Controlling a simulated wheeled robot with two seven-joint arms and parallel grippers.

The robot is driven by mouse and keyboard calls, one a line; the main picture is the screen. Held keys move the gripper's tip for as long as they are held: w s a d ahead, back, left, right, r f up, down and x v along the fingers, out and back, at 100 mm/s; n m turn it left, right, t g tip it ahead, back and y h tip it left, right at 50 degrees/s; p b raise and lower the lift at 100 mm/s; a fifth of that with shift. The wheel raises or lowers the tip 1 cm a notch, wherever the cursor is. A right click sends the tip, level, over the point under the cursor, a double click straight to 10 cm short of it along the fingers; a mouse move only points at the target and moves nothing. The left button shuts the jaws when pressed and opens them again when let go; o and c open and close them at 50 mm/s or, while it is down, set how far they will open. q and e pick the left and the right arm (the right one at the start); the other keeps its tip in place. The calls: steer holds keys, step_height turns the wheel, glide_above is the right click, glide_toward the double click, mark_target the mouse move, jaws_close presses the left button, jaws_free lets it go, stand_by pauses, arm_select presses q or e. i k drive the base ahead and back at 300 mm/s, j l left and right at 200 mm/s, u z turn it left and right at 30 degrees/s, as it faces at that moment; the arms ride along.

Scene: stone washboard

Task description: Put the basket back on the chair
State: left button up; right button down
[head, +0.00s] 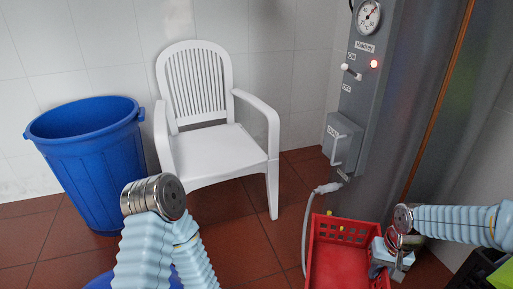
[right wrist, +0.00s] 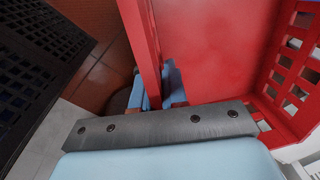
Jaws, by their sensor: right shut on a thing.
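The red plastic basket (head: 328,228) is low at the bottom right in the head view, its near part cut off by the frame. My right gripper (head: 390,256) is shut on its right side wall. In the right wrist view, the red wall of the basket (right wrist: 219,45) runs between my light-blue fingertips (right wrist: 155,90). The white plastic chair (head: 222,147) stands against the tiled wall, with its seat bare. My left arm shows at the bottom left of centre, but its gripper is not seen.
A large blue bin (head: 92,160) stands left of the chair. A grey machine (head: 375,120) with a gauge and hose (head: 309,215) stands right of the chair, behind the basket. A black crate (head: 478,270) is at the lower right. Red floor lies between chair and basket.

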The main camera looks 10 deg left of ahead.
mark_target(217, 152)
steer(key=i+u, duration=0.1)
steer(key=u, duration=0.3)
steer(key=i+l+u, duration=0.1)
steer(key=u, duration=0.35)
steer(key=l+u, duration=0.2)
steer(key=u, duration=0.2)
steer(key=i+l+u, duration=0.1)
steer(key=u, duration=0.3)
steer(key=l+u, duration=0.2)
steer(key=u, duration=0.25)
